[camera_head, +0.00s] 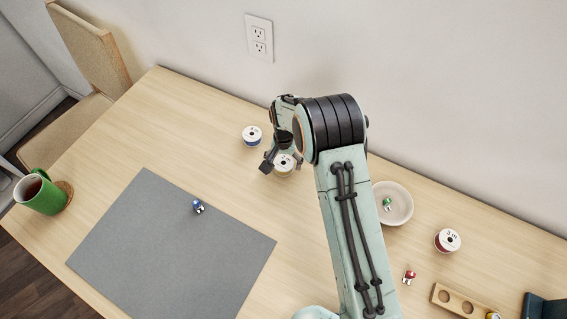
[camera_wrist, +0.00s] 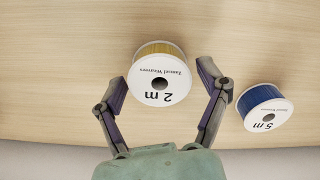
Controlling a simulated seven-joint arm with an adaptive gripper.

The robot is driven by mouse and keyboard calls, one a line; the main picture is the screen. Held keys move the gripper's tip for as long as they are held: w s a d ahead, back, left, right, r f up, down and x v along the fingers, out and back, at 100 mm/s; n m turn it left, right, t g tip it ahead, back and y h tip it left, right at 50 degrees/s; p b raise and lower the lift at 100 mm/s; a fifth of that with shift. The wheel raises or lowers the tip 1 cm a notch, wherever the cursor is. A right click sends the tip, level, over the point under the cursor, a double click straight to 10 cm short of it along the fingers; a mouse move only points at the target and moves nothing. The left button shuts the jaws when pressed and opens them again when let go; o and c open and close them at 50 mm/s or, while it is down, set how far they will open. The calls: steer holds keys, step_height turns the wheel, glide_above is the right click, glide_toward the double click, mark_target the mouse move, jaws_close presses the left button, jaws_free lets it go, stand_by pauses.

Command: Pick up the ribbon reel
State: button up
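A yellow ribbon reel (camera_head: 283,165) with a white face stands on the wooden table under my gripper. In the wrist view its face (camera_wrist: 160,82) reads "2 m". My gripper (camera_wrist: 166,75) is open, with one finger on each side of this reel; it does not appear to grip it. In the head view my gripper (camera_head: 275,160) is partly hidden behind my own arm. A blue ribbon reel (camera_head: 252,135) marked "5 m" stands close by; it also shows in the wrist view (camera_wrist: 265,108), right of the right finger. A red ribbon reel (camera_head: 447,240) stands at the right.
A white saucer (camera_head: 404,211) holds a small green item (camera_head: 387,203). A small red item (camera_head: 409,277) and a wooden holder (camera_head: 460,301) are at the lower right. A grey mat (camera_head: 170,255) bears a small blue item (camera_head: 198,206). A green mug (camera_head: 42,192) stands far left.

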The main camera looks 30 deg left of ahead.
steer(key=c, duration=0.5)
steer(key=shift+r, duration=0.1)
